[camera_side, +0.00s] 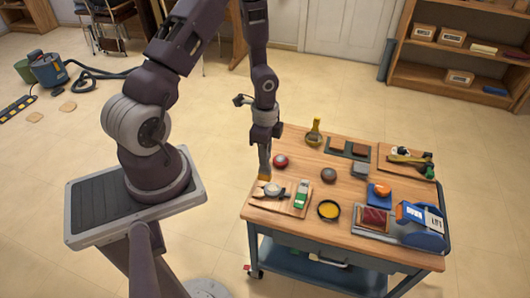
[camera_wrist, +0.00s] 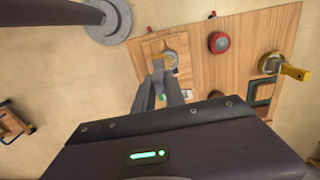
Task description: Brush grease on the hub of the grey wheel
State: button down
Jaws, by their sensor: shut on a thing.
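A grey round piece (camera_side: 273,190), which looks like the grey wheel, lies on a small wooden board (camera_side: 289,208) at the table's left front. It also shows in the wrist view (camera_wrist: 171,57), partly covered, so its hub is not clear. My gripper (camera_side: 265,174) points down just above the board's back left part. It is shut on a small yellow-orange piece (camera_side: 264,178), which also shows at the fingertips in the wrist view (camera_wrist: 160,63). Whether this is the brush, and whether it touches the grey piece, I cannot tell. A dark-rimmed dish of yellow stuff (camera_side: 329,209) stands right of the board.
A green and white item (camera_side: 301,196) lies on the board's right. A red round piece (camera_side: 281,160) and a brown one (camera_side: 328,175) stand behind. A yellow-handled item (camera_side: 313,134) is at the back. A blue machine (camera_side: 420,229) fills the right front.

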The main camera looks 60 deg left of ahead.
aim_at(264, 169)
jog(key=shift+f, duration=3.35)
jog(key=shift+w+r, duration=0.2)
jog(key=shift+w, duration=2.6)
jog(key=shift+s+f, duration=0.2)
jog(key=shift+s, duration=2.7)
jog(key=shift+w+r, duration=0.1)
jog(key=shift+r, duration=4)
jog(key=shift+f, duration=0.1)
